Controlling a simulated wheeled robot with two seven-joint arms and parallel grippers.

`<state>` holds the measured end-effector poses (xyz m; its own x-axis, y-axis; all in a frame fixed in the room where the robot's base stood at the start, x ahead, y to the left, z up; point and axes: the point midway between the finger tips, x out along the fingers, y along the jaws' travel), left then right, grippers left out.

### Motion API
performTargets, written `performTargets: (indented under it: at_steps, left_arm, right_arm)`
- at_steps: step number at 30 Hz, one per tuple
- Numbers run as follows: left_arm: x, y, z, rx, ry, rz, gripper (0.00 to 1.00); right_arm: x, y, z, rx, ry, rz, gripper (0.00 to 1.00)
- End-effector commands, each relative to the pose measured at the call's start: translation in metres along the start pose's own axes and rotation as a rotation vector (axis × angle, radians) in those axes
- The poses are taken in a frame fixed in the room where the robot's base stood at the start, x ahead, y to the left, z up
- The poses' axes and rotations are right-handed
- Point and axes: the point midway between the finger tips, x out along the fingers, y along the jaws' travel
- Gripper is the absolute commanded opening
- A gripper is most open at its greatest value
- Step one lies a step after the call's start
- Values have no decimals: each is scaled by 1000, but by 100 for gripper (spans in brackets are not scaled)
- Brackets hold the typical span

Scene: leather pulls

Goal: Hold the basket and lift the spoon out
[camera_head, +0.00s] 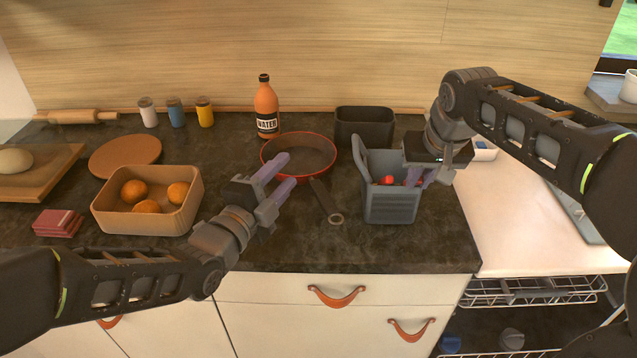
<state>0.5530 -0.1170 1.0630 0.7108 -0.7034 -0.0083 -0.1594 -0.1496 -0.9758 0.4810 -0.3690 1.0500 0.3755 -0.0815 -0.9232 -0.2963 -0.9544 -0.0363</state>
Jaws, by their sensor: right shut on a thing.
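The grey basket (390,209) stands upright near the counter's front edge, with a tall grey part rising at its left. Something small and red shows inside it; I cannot make out a spoon there. My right gripper (424,178) reaches down from the right and is shut on the basket at its right rim; the exact contact is partly hidden. My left gripper (280,178) is open and empty, over the counter in front of the red-rimmed pan, left of the basket and apart from it.
A dark bin (365,127) stands behind the basket. A box of oranges (148,217) is at the left. A bottle (266,107) stands at the back.

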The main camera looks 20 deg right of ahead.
Motion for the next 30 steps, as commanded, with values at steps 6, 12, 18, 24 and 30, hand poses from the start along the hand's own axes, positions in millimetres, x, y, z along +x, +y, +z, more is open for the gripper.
performTargets:
  at_steps: [6,12,18,24,30]
  left_arm:
    - [6,11,-64,191,144,10,40]
    - [6,13,-74,225,168,10,40]
    - [6,13,-73,223,165,10,40]
    - [13,13,-74,222,165,10,40]
    - [37,14,-78,221,165,11,40]
  right_arm:
    - [0,0,0,0,-1,0,0]
    - [0,0,0,0,-1,0,0]
    - [0,0,0,0,-1,0,0]
    - [0,0,0,0,-1,0,0]
    - [0,0,0,0,-1,0,0]
